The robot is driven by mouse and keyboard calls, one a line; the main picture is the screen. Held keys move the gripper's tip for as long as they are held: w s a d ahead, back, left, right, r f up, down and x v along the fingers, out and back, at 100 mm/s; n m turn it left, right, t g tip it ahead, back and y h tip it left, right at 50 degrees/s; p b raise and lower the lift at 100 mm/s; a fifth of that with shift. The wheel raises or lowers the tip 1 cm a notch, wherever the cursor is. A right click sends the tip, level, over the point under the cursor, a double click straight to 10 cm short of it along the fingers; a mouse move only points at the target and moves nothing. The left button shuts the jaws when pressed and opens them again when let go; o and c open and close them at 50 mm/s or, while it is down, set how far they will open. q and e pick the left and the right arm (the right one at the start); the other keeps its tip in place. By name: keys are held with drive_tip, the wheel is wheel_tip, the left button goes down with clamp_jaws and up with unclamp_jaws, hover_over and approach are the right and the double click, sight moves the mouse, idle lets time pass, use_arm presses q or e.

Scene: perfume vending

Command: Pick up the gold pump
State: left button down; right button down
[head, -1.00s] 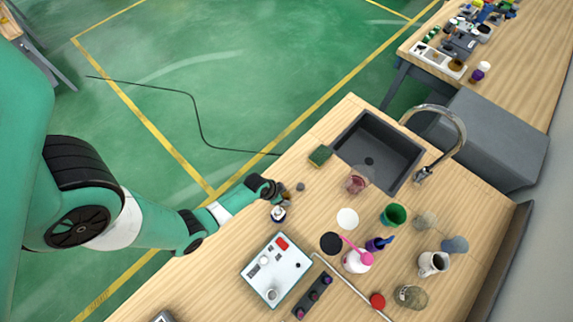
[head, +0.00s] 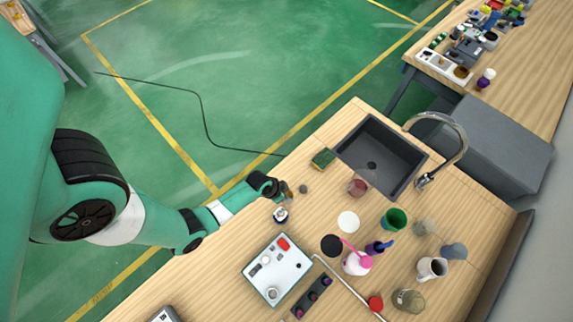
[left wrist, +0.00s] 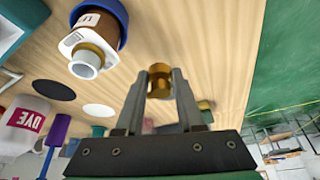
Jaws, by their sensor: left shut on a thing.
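The gold pump (left wrist: 160,81) is between the two fingers of my left gripper (left wrist: 161,84) in the left wrist view, and the fingers are shut on it near their tips. In the head view my left gripper (head: 285,191) is near the table's left edge, small and dark. The pump shows there only as a small brownish spot, and I cannot tell whether it touches the table. My right gripper is not in view.
A small blue and white bottle (head: 281,215) stands just below the gripper in the head view. A small grey round thing (head: 303,189) lies to its right. A white panel (head: 277,270), a black disc (head: 331,245) and a sink (head: 381,158) are around.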

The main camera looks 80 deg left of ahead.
use_arm(q)
drive_tip(key=s+d+r+p, duration=0.5)
drive_tip(key=s+d+r, duration=0.4)
drive_tip(key=d, duration=0.1)
drive_tip(key=shift+s+r, duration=0.35)
drive_tip(key=shift+s, duration=0.05)
